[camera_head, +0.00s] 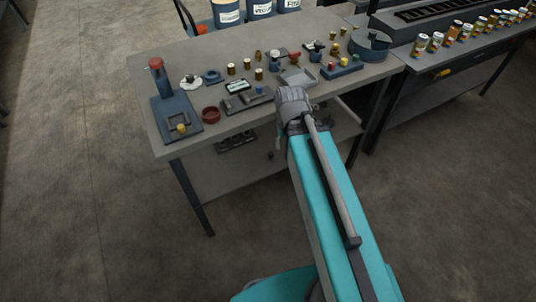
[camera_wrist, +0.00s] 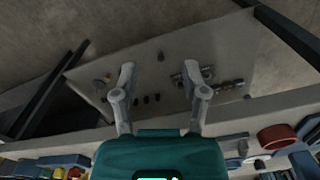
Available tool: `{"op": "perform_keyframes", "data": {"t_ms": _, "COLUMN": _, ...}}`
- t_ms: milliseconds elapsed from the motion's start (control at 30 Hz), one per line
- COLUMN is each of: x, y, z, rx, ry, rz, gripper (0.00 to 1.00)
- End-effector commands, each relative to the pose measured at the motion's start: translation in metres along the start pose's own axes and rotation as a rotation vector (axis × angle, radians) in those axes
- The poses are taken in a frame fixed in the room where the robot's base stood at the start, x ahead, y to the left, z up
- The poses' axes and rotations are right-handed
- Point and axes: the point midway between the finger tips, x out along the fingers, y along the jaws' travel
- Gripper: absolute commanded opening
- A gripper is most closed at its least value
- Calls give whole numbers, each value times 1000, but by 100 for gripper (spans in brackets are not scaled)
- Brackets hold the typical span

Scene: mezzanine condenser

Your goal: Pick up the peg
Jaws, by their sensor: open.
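My gripper (camera_wrist: 160,68) is open in the wrist view, with its two grey fingers wide apart and nothing between them. In the head view, my arm's grey end is at the workbench's front edge, and its fingers cannot be made out. I cannot tell which item is the peg. Small brass-coloured cylinders stand upright on the workbench (camera_head: 215,132): a left one (camera_head: 231,69), a middle one (camera_head: 247,64) and a front one (camera_head: 258,74). They are beyond my gripper, to its left. Small dark pieces (camera_wrist: 145,99) show on the lower shelf (camera_wrist: 235,50) in the wrist view.
A blue stand with a red top (camera_head: 156,66) and a red ring (camera_head: 211,114) are at the bench's left. A grey tray (camera_head: 297,78) lies just beyond my arm's end. A round blue bin (camera_head: 369,46) is at the right.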

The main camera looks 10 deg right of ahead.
Motion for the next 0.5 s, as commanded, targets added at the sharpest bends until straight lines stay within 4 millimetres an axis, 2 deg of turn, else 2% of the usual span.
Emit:
{"op": "perform_keyframes", "data": {"t_ms": 233, "x": 0, "y": 0, "z": 0, "rx": 0, "ry": 0, "rz": 0, "gripper": 57}}
{"op": "perform_keyframes", "data": {"t_ms": 400, "x": 3, "y": 0, "z": -1, "rx": 7, "ry": 1, "rz": -4, "gripper": 85}}
{"op": "perform_keyframes", "data": {"t_ms": 500, "x": 9, "y": 0, "z": -3, "rx": 24, "ry": 4, "rz": -14, "gripper": 85}}
